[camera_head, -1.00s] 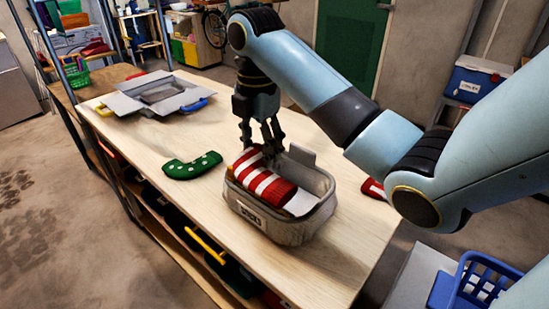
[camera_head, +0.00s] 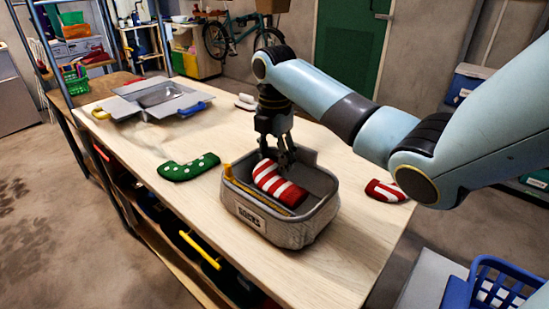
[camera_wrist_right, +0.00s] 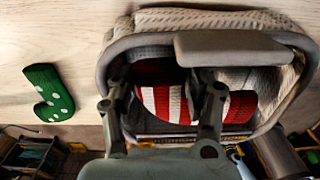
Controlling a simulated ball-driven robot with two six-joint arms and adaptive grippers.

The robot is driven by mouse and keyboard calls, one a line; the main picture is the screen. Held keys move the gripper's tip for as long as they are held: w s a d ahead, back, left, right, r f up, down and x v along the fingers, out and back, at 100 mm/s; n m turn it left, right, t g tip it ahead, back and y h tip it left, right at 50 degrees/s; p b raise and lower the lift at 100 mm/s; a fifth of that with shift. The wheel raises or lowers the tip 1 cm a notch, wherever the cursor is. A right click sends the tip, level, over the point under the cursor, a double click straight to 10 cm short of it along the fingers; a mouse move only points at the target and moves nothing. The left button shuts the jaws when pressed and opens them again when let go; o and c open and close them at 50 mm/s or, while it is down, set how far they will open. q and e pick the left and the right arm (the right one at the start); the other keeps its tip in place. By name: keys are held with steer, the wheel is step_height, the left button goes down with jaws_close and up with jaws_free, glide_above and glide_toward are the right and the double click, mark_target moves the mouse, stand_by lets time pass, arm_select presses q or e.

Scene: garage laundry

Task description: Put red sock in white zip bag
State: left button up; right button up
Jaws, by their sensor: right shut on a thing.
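The red sock (camera_head: 277,184), striped red and white, lies tilted inside the open zip bag (camera_head: 272,228), below its rim. The bag looks grey-white, with a label on its front and a raised flap at the back. My right gripper (camera_head: 284,159) reaches down into the bag from behind and is shut on the sock's upper end. In the right wrist view, the sock (camera_wrist_right: 165,98) shows between the fingers within the bag's rim (camera_wrist_right: 104,68). The fingertips are partly hidden there. My left gripper is not in view.
A green dotted sock (camera_head: 189,167) lies left of the bag. Another red-and-white sock (camera_head: 386,191) lies to its right. A grey tray-like container (camera_head: 120,108) with yellow and blue handles stands at the far left of the table. Bare wood (camera_head: 225,130) lies between.

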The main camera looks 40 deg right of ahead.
steer(key=shift+f, duration=0.15)
steer(key=shift+f, duration=0.4)
steer(key=o, duration=1.1)
step_height(320, 180, up, 7)
steer(key=shift+r, duration=0.1)
step_height(320, 180, up, 6)
steer(key=p, duration=0.3)
steer(key=shift+p, duration=0.3)
